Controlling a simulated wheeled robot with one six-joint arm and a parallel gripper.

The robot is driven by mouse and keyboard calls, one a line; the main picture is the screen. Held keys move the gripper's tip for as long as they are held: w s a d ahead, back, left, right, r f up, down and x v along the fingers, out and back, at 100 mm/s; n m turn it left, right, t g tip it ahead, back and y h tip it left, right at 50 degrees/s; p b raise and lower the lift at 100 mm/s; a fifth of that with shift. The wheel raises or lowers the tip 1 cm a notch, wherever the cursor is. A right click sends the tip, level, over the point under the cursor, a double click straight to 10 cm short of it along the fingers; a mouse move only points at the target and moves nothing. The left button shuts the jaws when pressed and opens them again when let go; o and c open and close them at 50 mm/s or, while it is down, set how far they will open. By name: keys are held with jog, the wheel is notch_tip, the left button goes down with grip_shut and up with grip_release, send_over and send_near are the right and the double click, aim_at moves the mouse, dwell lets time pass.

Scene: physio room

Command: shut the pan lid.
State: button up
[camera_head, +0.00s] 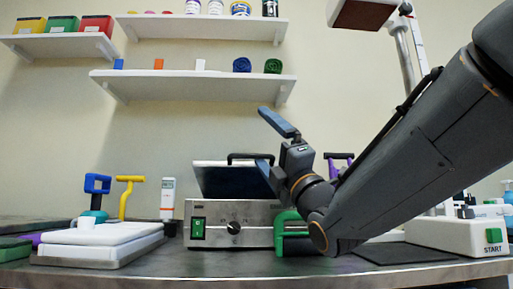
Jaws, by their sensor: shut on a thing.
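The pan lid (222,180) is a dark slab with a pale top edge. It stands tilted open above a steel pan unit (260,212) with a green switch and a black knob. The lid's black bar handle (243,155) runs along its top edge. My gripper (272,146) is at the lid's right end. Its two blue fingers stand well apart, the upper one above the handle, the lower one overlapping the lid's right edge by the handle's end. My gripper is shut on the lid, though the exact contact is hard to see.
A white scale-like device (97,244) stands to the left, with blue and yellow upright tools behind it. A green object (292,236) sits under my arm. A white box with a green START button (459,236) is at the right. Shelves hang above.

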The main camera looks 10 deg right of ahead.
jog(key=shift+s+d+y, duration=0.15)
jog(key=shift+s, duration=0.35)
jog(key=shift+s+d+y, duration=0.15)
jog(key=shift+s, duration=0.35)
jog(key=shift+c, duration=0.6)
jog(key=shift+s+d, duration=0.1)
jog(key=shift+s, duration=0.35)
jog(key=c, duration=1.4)
jog(key=shift+w+f, duration=0.15)
jog(key=shift+f, duration=0.2)
jog(key=shift+c, duration=0.6)
